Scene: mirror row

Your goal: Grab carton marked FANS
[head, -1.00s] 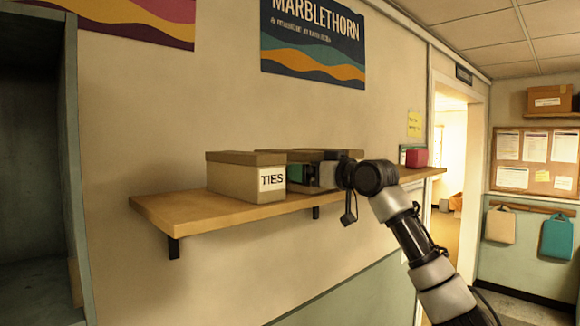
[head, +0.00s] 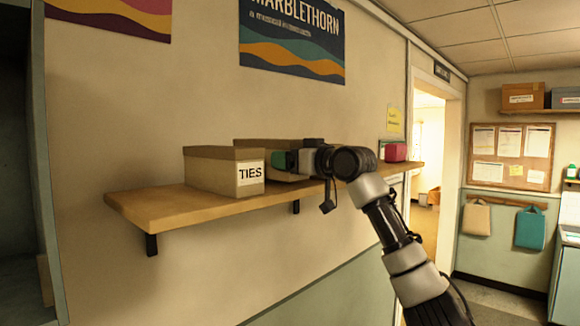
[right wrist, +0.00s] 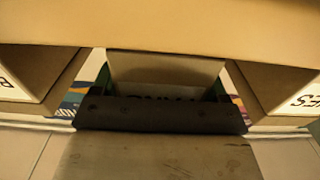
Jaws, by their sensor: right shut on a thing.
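A tan carton (head: 278,144) stands on the wall shelf to the right of the carton marked TIES (head: 215,174). My right gripper (head: 292,160) is at its front, and the arm hides most of it. In the right wrist view my right gripper (right wrist: 163,88) is shut on this middle carton (right wrist: 165,68), with a green-edged finger at each side. Its label is mostly covered by a dark part of the gripper, so I cannot read the word fully. My left gripper is not in view.
The wooden shelf (head: 150,208) runs along the wall. In the right wrist view, labelled cartons stand close on both sides, one at the left (right wrist: 30,75) and one at the right (right wrist: 275,80). A red box (head: 396,152) sits near the shelf's right end, before a doorway.

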